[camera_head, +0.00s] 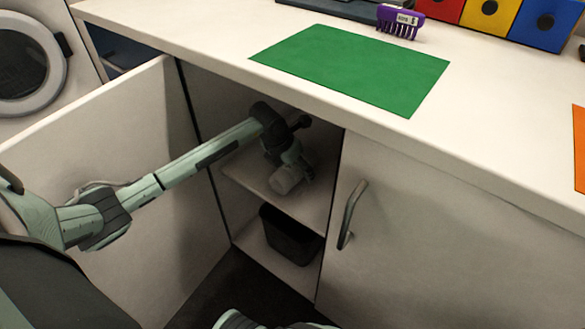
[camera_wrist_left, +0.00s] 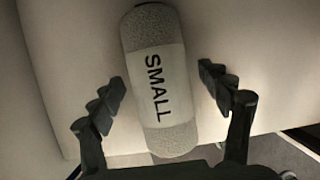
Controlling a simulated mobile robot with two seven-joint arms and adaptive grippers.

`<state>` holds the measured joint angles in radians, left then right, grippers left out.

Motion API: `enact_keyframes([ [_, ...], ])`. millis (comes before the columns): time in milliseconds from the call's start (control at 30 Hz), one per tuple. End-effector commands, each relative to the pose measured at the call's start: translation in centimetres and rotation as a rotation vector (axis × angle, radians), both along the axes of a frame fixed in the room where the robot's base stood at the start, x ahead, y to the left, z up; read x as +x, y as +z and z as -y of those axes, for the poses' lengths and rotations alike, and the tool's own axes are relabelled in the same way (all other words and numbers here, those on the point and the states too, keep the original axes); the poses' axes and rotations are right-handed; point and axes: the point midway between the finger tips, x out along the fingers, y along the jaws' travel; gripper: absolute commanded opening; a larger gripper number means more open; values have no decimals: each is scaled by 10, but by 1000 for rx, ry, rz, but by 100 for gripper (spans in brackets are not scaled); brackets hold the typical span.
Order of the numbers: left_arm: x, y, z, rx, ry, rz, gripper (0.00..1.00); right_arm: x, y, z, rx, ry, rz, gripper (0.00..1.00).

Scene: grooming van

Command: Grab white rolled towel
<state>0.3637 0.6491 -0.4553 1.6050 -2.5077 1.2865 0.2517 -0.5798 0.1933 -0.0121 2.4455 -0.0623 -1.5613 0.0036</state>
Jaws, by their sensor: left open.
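The white rolled towel (camera_head: 287,179) lies on the shelf inside the open cabinet. In the left wrist view the towel (camera_wrist_left: 158,80) is a light grey-white roll with a paler band reading "SMALL". My left arm reaches into the cabinet, and my left gripper (camera_head: 296,165) is at the towel. In the wrist view the left gripper (camera_wrist_left: 165,100) is open, with one finger on each side of the roll and visible gaps between. The head view partly hides the towel behind the gripper.
The cabinet door (camera_head: 130,190) stands open at left. The shelf (camera_head: 255,174) has a black bin (camera_head: 290,235) below it. A closed door with a handle (camera_head: 351,214) is at right. The countertop above holds a green mat (camera_head: 352,68) and a purple comb (camera_head: 399,22).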

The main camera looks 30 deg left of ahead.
Motion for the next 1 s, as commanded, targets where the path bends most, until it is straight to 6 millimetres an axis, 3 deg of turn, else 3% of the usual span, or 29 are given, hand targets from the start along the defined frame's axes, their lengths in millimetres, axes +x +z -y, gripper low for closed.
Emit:
enact_keyframes([
  [133,0,0,0,0,0,0,78,0,0,0,-1,0,-1,42],
  [600,0,1,0,0,0,1,21,0,0,0,0,0,0,42],
  [1000,1,5,-4,0,0,1,20,1,0,0,1,1,1,42],
])
